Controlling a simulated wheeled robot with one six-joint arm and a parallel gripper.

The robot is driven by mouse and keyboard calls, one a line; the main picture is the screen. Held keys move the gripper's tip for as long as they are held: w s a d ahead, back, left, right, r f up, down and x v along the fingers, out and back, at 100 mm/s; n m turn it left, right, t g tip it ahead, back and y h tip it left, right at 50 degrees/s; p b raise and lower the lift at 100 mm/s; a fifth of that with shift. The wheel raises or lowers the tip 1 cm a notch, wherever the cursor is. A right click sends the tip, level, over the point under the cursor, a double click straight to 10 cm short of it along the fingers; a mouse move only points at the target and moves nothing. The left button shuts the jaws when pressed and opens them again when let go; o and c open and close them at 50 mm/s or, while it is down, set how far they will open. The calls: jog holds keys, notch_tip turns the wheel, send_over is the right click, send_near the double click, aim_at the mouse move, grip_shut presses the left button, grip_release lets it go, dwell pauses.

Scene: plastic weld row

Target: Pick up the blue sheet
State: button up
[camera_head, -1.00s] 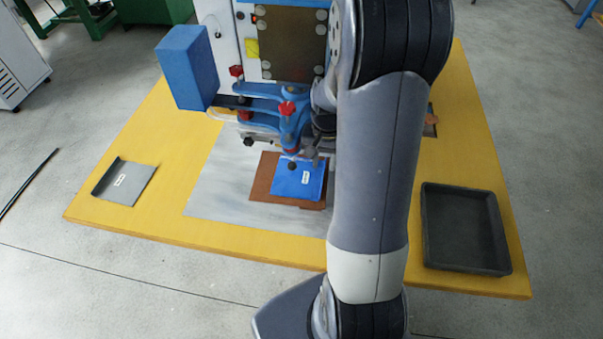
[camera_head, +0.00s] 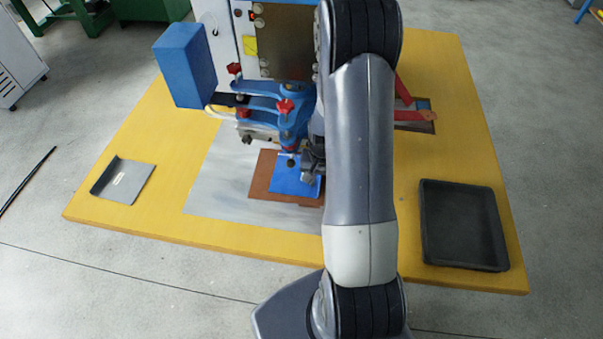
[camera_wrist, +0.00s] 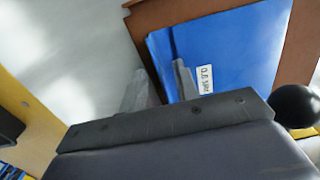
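The blue sheet (camera_head: 288,182) lies on a brown plate (camera_head: 262,178) under the welding machine's head. It carries a small white label, seen in the wrist view on the blue sheet (camera_wrist: 225,50). My gripper (camera_head: 314,160) is low at the sheet's right side in the head view, covering part of it. In the wrist view my gripper (camera_wrist: 160,80) has its two grey fingers apart, one over the blue sheet and one just outside its edge. I cannot tell whether they touch the sheet.
The blue machine arm with red knobs (camera_head: 285,106) stands over the sheet. A black ball (camera_wrist: 296,98) is close beside my gripper. A dark tray (camera_head: 463,225) is at the right of the yellow table (camera_head: 290,250), a grey folded piece (camera_head: 123,181) at the left.

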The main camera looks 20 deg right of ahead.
grip_shut()
dwell(0.7)
